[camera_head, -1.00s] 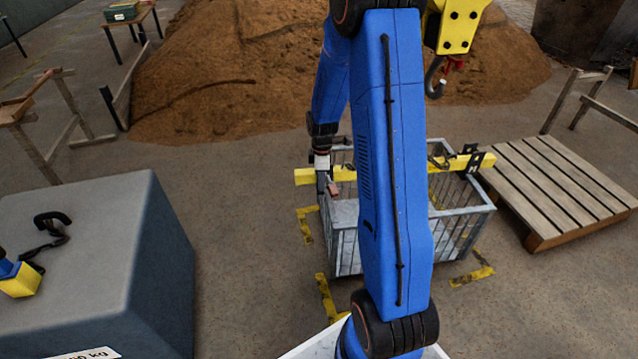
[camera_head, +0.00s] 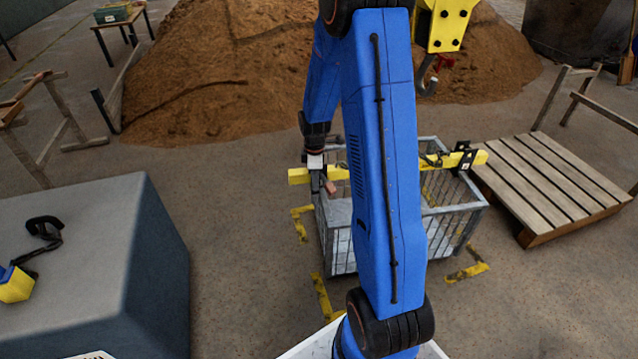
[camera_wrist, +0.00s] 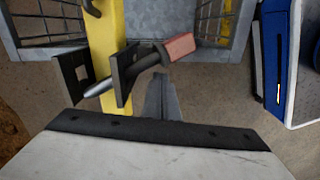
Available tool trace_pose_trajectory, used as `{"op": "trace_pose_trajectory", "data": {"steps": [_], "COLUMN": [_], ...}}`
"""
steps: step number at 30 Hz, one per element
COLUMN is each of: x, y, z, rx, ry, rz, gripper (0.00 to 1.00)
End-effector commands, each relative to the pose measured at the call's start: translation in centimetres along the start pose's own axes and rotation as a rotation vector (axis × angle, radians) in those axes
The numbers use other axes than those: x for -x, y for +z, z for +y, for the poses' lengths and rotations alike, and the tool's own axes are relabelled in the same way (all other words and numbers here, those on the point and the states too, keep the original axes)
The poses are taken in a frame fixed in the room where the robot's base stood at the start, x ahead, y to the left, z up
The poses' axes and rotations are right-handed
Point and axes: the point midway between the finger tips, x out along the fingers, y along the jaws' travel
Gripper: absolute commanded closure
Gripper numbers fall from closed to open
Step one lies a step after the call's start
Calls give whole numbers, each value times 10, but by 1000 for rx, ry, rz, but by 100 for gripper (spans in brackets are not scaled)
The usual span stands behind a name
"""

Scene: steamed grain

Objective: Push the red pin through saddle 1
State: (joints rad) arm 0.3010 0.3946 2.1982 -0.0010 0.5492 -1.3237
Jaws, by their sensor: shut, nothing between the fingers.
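In the wrist view the red pin has a red grip (camera_wrist: 180,46) and a grey shaft (camera_wrist: 147,62). The shaft passes through the near black plate of a saddle (camera_wrist: 123,75) on the yellow beam (camera_wrist: 106,25). Its pointed tip lies close to the opposite plate (camera_wrist: 72,80); I cannot tell whether it enters that plate's hole. My gripper (camera_wrist: 162,97) is shut and empty, just below and beside the red grip. In the head view the red grip (camera_head: 331,188) shows at the beam's left end, beside my gripper (camera_head: 316,184). My arm hides the beam's middle.
A wire-mesh crate (camera_head: 458,222) stands under the beam. Another black saddle (camera_head: 466,157) sits at the beam's right end. A yellow hook block (camera_head: 446,24) hangs above. A wooden pallet (camera_head: 550,185) lies right, a grey block (camera_head: 80,235) stands left.

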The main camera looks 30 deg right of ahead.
Motion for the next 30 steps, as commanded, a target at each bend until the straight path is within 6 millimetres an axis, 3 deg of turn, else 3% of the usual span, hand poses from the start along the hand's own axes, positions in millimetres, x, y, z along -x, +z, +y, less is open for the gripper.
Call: {"op": "trace_pose_trajectory", "data": {"steps": [4, 18, 24, 30], "x": [-1, 83, 98, 101], "y": [-25, -22, -22, -22], "z": [3, 4, 3, 3], "rx": [2, -1, -1, -2], "ry": [1, 4, 3, 1], "rz": [1, 2, 1, 1], "gripper": [100, 100, 100, 100]}}
